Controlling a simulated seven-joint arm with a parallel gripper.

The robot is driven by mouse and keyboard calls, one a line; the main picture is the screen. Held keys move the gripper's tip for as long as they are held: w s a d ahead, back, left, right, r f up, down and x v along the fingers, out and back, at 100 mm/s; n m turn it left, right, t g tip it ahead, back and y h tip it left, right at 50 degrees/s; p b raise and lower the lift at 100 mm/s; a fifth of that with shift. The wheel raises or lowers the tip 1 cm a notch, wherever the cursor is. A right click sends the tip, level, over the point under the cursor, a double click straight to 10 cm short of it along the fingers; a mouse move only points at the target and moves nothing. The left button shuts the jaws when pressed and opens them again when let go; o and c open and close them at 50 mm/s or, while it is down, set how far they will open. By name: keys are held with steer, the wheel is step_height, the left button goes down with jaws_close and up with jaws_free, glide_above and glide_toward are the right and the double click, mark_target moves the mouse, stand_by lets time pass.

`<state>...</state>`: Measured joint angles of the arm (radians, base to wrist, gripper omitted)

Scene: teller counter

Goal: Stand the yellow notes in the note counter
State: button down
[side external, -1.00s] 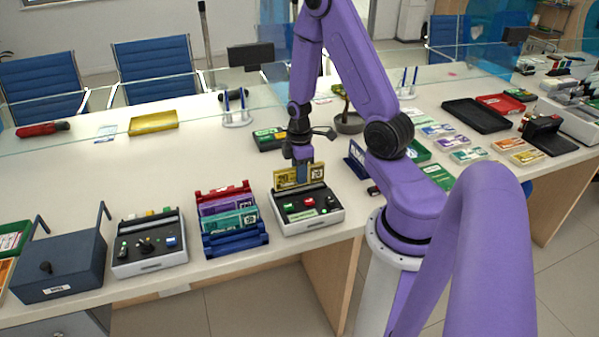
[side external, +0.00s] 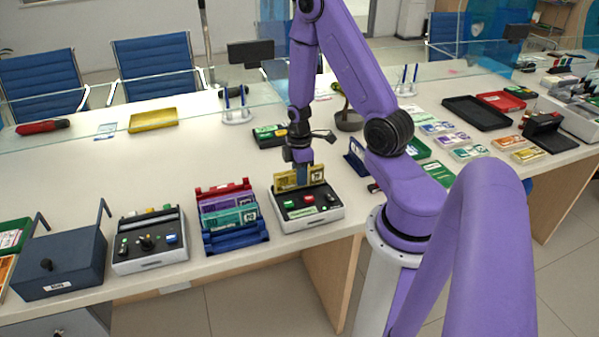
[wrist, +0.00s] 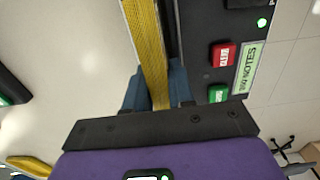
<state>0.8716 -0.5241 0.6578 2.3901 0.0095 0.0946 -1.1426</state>
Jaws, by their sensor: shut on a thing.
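The yellow notes (side external: 290,181) stand upright on edge at the back of the note counter (side external: 305,211), a dark-topped box with green and red buttons. My gripper (side external: 302,176) is above the counter and shut on the notes. In the wrist view the notes (wrist: 147,50) run as a yellow strip between the blue fingertips (wrist: 156,88). The counter (wrist: 215,70) lies right beside them there, with a label and lit buttons. Whether the lower edge of the notes is fully seated in the slot is hidden.
A blue rack (side external: 232,240) with purple and teal notes stands just left of the counter. A yellow tray (side external: 153,120) lies at the back. The counter is near the table's front edge.

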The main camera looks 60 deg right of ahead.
steer(key=shift+f, duration=0.15)
steer(key=c, duration=0.9)
jaws_free()
steer(key=shift+r, duration=3.55)
